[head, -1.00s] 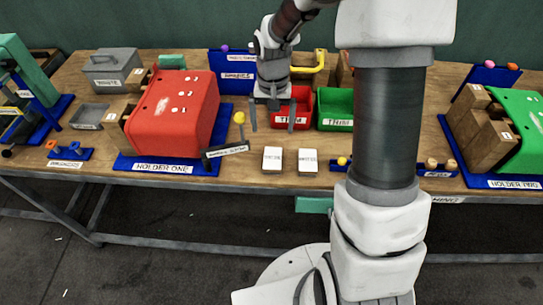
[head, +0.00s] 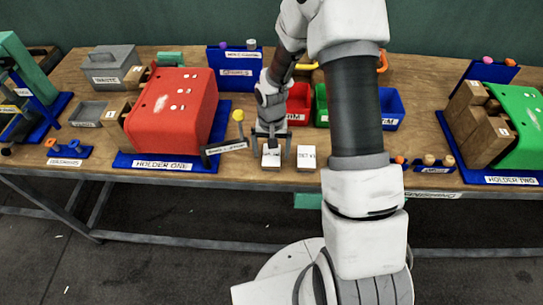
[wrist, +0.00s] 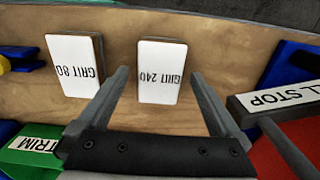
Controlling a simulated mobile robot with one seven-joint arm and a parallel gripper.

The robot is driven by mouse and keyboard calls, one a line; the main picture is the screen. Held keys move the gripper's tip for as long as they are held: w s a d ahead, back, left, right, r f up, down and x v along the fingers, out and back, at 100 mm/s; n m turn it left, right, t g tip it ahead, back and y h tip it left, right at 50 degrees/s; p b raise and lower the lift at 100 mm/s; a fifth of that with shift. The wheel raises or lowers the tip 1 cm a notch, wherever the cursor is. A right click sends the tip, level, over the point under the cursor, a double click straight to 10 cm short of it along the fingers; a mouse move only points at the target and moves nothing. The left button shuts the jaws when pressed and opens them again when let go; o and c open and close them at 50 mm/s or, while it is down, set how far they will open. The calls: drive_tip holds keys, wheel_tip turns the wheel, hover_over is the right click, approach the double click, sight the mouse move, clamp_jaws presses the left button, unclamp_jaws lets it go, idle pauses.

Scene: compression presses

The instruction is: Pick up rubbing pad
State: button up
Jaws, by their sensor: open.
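Two small white-topped blocks lie on the bench near its front edge. The one marked GRIT 240 (wrist: 161,72) lies between and just beyond my fingers in the wrist view, and it is the left block (head: 271,161) in the head view. The one marked GRIT 80 (wrist: 75,66) lies outside my fingers, and it is the right block (head: 307,158) in the head view. My gripper (head: 270,155) is open and empty, pointing down above the GRIT 240 block. Its fingers (wrist: 159,76) show on both sides of that block; contact cannot be told.
A black labelled bar with a yellow knob (head: 238,116) stands close left of my gripper. The red holder one (head: 172,108) is farther left. Red (head: 299,104) and blue (head: 391,108) bins stand behind. The green holder two (head: 520,122) is at the right.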

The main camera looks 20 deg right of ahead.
sight(271, 154)
drive_tip(key=shift+f, duration=0.15)
drive_tip(key=c, duration=1.4)
drive_tip(key=shift+r, duration=0.75)
wheel_tip(271, 154, up, 2)
drive_tip(key=shift+w+r, duration=0.1)
drive_tip(key=shift+r, duration=0.1)
drive_tip(key=s+d+r, duration=0.2)
drive_tip(key=d, duration=0.1)
drive_tip(key=s+d+r, duration=0.2)
drive_tip(key=d, duration=0.1)
drive_tip(key=s+d+r, duration=0.2)
drive_tip(key=d+r, duration=0.1)
drive_tip(key=shift+s+d+b, duration=0.35)
drive_tip(key=shift+b, duration=0.05)
